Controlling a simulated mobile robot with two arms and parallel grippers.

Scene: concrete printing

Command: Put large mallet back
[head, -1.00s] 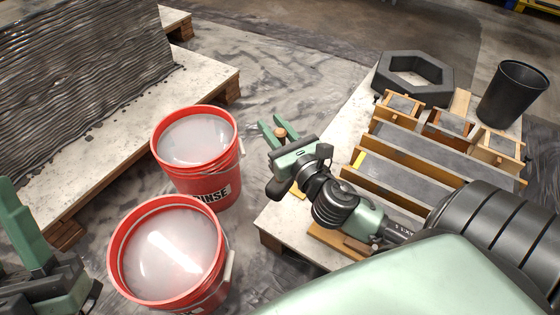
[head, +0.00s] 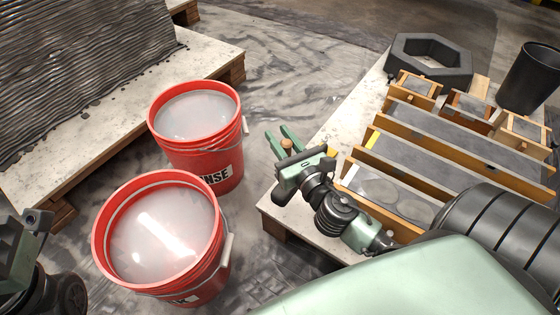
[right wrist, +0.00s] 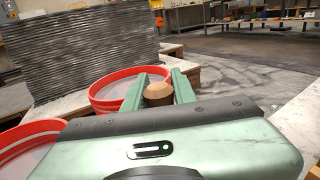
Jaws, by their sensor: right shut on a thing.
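My right gripper (head: 284,140) is shut on a wooden piece with a round end (head: 287,146), which I take to be the large mallet's handle. The wooden end also shows between the green fingers in the right wrist view (right wrist: 158,92). The rest of the mallet is hidden below the gripper. The gripper is above the floor gap between the red buckets and the near left corner of the pale table (head: 276,203). My left gripper (head: 22,240) is at the left edge, partly cut off, and its fingers do not show clearly.
Two red buckets of cloudy water, the rear one (head: 205,170) and the front one (head: 205,275), stand left of the gripper. On the table are wood-framed moulds (head: 450,140), a dark hexagonal ring (head: 428,68) and a black bucket (head: 530,80). A printed layered wall (head: 85,65) stands behind left.

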